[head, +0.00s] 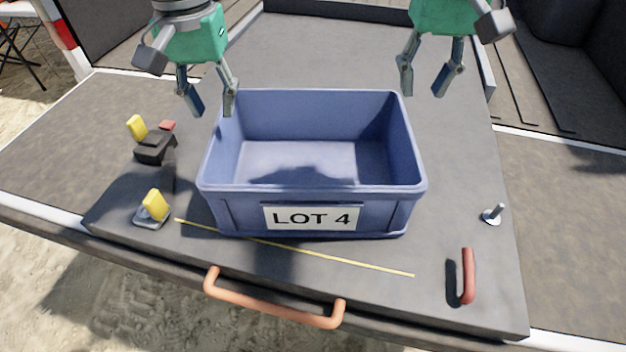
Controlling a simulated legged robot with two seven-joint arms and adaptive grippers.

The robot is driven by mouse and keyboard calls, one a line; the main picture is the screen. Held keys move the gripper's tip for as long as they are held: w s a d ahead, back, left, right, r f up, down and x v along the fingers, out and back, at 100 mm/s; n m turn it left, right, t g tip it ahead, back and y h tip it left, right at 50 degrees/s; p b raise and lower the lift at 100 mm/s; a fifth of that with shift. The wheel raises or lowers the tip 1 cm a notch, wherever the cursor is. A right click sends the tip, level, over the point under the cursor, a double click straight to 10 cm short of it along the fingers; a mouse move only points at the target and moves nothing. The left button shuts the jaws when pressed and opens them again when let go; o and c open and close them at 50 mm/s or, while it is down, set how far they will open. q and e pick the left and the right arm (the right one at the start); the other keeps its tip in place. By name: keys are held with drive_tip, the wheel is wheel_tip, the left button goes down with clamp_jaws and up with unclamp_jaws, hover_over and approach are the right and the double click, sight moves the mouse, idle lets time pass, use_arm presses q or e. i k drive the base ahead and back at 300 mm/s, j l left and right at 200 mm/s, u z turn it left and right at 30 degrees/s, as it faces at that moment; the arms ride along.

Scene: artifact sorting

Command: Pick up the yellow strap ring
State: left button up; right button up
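Two yellow pieces stand at the left of the grey work surface, and I cannot tell for certain which is the strap ring. The nearer yellow piece (155,205) is upright on a small grey base (150,218), left of the bin's front corner. The farther yellow piece (137,127) rises beside a black block (154,148). My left gripper (211,104) is open and empty, above the bin's back left corner. My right gripper (426,84) is open and empty, above and beyond the bin's back right corner. Neither touches a yellow piece.
An empty blue bin (313,188) labelled LOT 4 stands in the middle. A thin yellow strip (330,259) lies before it. A red handle (468,275) and a small metal bolt-like piece (493,215) are at right. An orange handle (272,307) is on the front edge.

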sight(158, 209)
drive_tip(key=k, duration=1)
